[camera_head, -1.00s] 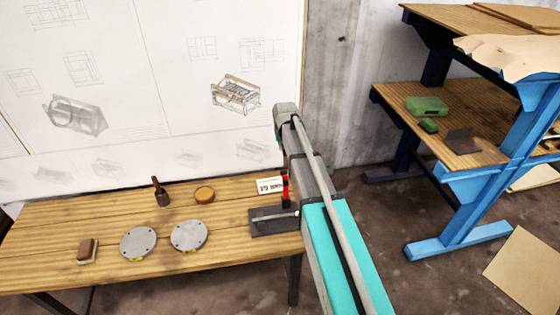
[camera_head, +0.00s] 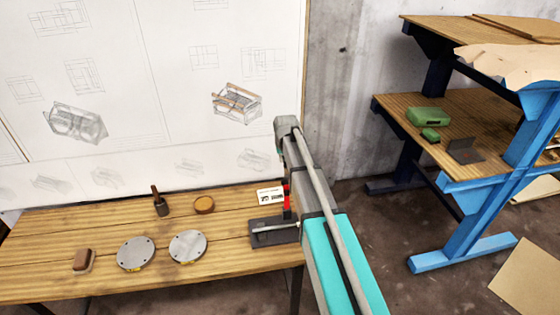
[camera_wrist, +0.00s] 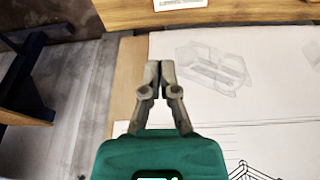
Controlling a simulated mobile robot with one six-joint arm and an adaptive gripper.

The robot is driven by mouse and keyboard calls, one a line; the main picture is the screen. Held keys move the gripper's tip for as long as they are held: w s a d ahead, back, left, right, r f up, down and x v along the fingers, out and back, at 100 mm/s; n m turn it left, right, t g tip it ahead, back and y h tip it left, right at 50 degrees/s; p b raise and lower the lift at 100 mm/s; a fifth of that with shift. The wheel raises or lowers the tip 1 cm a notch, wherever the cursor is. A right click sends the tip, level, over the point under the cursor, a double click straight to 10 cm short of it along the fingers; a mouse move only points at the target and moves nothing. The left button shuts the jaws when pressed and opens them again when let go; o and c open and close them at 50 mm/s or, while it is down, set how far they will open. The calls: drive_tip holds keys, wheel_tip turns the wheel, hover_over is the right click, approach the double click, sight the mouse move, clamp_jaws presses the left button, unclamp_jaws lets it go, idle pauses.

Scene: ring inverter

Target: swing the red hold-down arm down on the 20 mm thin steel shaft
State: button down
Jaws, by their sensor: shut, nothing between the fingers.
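The red hold-down arm (camera_head: 287,196) stands upright at the right end of the wooden bench in the head view. The thin steel shaft (camera_head: 272,228) lies across a dark grey base plate (camera_head: 262,238) at the foot of the red arm. My arm hides part of the fixture's right side. My gripper (camera_wrist: 160,68) shows in the wrist view with its fingertips together and nothing between them. It faces the drawing board and a strip of bench, away from the fixture. The shaft and red arm are not in the wrist view.
On the bench (camera_head: 50,245) are two round metal discs (camera_head: 136,253) (camera_head: 188,246), a brown block (camera_head: 83,261), a dark handled tool (camera_head: 160,201), a round tan piece (camera_head: 204,204) and a white label card (camera_head: 270,196). A blue-framed shelf (camera_head: 465,210) stands right. A drawing board (camera_head: 150,110) rises behind.

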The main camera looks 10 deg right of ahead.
sight(286, 194)
drive_tip(key=shift+b+x, duration=3.65)
drive_tip(key=shift+x, duration=0.5)
drive_tip(key=shift+s+a+r+p, duration=0.1)
drive_tip(key=shift+s+r+p, duration=0.1)
drive_tip(key=shift+s, duration=0.85)
drive_tip(key=shift+s+r+p, duration=0.2)
drive_tip(key=shift+s, duration=0.85)
